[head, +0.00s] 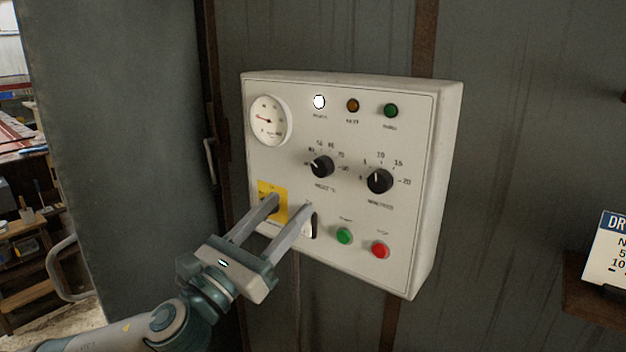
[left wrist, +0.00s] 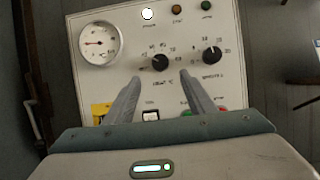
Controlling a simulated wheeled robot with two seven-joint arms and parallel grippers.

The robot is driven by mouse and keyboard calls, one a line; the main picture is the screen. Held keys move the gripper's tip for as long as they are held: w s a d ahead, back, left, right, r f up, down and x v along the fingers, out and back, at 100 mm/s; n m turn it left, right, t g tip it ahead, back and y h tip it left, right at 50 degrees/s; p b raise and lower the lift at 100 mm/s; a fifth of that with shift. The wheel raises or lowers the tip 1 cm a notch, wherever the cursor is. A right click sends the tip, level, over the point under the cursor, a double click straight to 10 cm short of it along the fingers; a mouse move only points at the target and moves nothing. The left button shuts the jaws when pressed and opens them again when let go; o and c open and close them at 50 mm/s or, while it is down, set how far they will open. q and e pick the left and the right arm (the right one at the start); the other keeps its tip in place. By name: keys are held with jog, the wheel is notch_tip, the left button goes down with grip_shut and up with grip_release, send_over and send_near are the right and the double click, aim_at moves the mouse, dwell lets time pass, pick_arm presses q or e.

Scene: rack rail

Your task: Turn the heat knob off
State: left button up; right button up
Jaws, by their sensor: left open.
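A white control box (head: 425,200) is fixed to the wall. The heat knob (head: 321,166) is the left one of two black knobs; its white mark points up and left, toward the low end of its scale. In the left wrist view the heat knob (left wrist: 160,63) shows just beyond and between the fingertips. My left gripper (head: 292,202) is open and empty, below and left of the heat knob, in front of the box's lower left part. In the left wrist view my left gripper (left wrist: 160,77) shows both fingers apart. My right gripper is not in view.
The minutes knob (head: 380,181) is right of the heat knob. Green (head: 344,235) and red (head: 380,250) buttons and a partly hidden switch (head: 311,226) are below. A round gauge (head: 269,120) and lamps are above. A sign (head: 606,254) stands on a shelf at right.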

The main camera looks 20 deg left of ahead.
aim_at(319, 172)
pick_arm(q)
jog(key=p+x, duration=0.3)
jog(key=x, duration=0.6)
jog(key=shift+w+d+r, duration=0.1)
jog(key=shift+w, duration=0.15)
jog(key=c, duration=1)
jog(key=shift+c, duration=0.2)
